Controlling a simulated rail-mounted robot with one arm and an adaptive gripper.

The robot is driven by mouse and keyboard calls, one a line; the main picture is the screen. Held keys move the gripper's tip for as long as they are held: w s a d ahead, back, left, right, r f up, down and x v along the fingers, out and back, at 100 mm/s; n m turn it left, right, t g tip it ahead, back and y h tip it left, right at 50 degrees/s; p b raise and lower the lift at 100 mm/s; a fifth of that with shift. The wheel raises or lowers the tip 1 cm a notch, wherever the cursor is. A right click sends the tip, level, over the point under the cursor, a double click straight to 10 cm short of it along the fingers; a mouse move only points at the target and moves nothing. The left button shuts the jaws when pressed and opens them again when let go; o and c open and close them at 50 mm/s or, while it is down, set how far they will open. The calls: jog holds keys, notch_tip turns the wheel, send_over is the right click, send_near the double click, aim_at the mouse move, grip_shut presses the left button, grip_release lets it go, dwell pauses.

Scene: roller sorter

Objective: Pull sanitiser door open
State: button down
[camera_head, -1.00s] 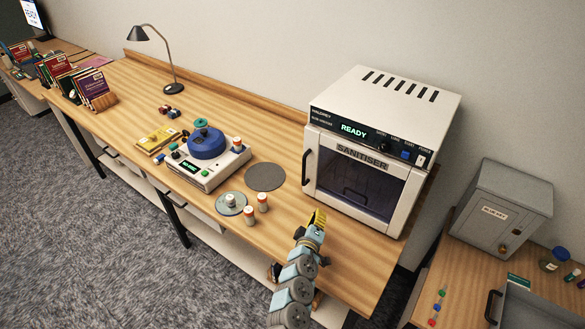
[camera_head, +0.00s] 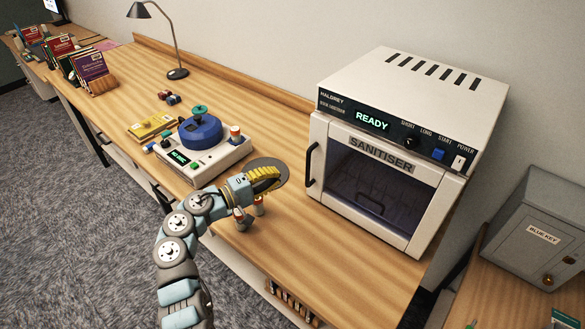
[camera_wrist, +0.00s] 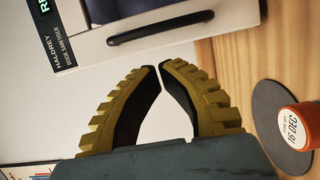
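The sanitiser (camera_head: 415,85) is a white box at the back right of the bench, its display reading READY. Its door (camera_head: 372,195) has a dark window and looks closed. A black bar handle (camera_head: 309,165) stands at the door's left edge; it also shows in the wrist view (camera_wrist: 160,27). My gripper (camera_head: 282,174), with ridged yellow fingers, is left of the handle and apart from it, over the grey disc. In the wrist view its fingertips (camera_wrist: 160,68) almost meet, with nothing between them, and the handle lies beyond them.
A white device with a blue rotor (camera_head: 200,132) stands to the left. The bench in front of the sanitiser (camera_head: 330,250) is clear. A grey key box (camera_head: 540,235) is at right.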

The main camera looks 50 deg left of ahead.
jog(key=w+d+b, duration=0.1)
jog(key=w, duration=0.8)
jog(key=shift+w, duration=0.4)
jog(key=shift+s+d, duration=0.1)
